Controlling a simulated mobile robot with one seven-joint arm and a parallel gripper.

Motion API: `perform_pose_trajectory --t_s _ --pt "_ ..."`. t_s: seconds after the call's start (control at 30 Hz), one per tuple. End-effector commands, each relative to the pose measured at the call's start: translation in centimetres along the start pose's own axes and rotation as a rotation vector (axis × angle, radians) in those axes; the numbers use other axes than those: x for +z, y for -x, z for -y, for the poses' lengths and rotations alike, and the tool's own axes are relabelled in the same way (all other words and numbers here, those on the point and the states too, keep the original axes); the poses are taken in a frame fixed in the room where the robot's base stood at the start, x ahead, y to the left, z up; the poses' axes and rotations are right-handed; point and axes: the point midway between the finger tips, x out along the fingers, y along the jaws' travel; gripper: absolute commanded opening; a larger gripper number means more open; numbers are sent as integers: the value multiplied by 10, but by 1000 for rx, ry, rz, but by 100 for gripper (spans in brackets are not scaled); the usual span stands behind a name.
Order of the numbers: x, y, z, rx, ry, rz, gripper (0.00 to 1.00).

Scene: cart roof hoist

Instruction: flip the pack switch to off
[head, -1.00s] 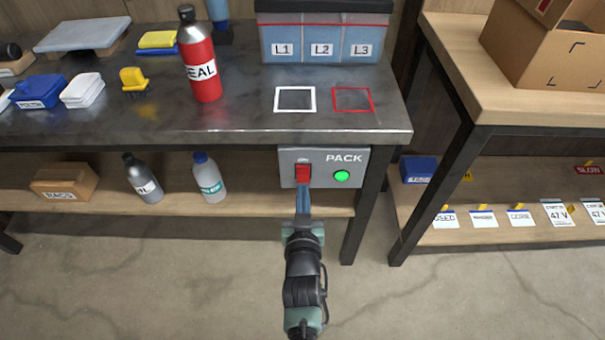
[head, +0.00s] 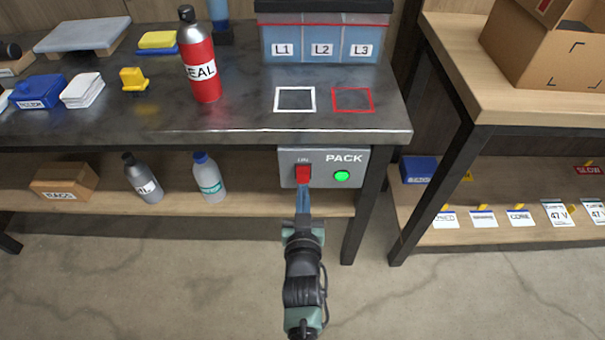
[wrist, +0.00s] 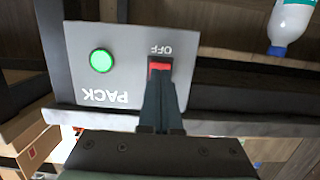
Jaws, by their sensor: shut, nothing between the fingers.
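The grey PACK box (head: 323,156) hangs under the front edge of the metal bench. Its red switch (head: 302,174) has an ON label above it in the head view, and its round lamp (head: 342,176) glows green. The wrist view shows the box (wrist: 84,40) upside down, with the red switch (wrist: 160,67) beside an OFF label and the lit green lamp (wrist: 101,60). My gripper (head: 303,190) is shut and empty. Its fingertips (wrist: 160,80) are at the lower end of the switch, partly covering it; I cannot tell whether they touch.
The bench top (head: 240,122) juts out above the box. A bench leg (head: 362,215) stands to the right of the box. Two bottles, one grey (head: 143,180) and one white with a blue cap (head: 208,180), stand on the lower shelf to the left. The floor in front is clear.

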Motion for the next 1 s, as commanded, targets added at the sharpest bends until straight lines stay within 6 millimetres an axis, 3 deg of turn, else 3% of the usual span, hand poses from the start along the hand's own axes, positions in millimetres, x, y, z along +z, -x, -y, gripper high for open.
perform_pose_trajectory --t_s 1.0 --pt "1 -10 0 0 0 0 0"
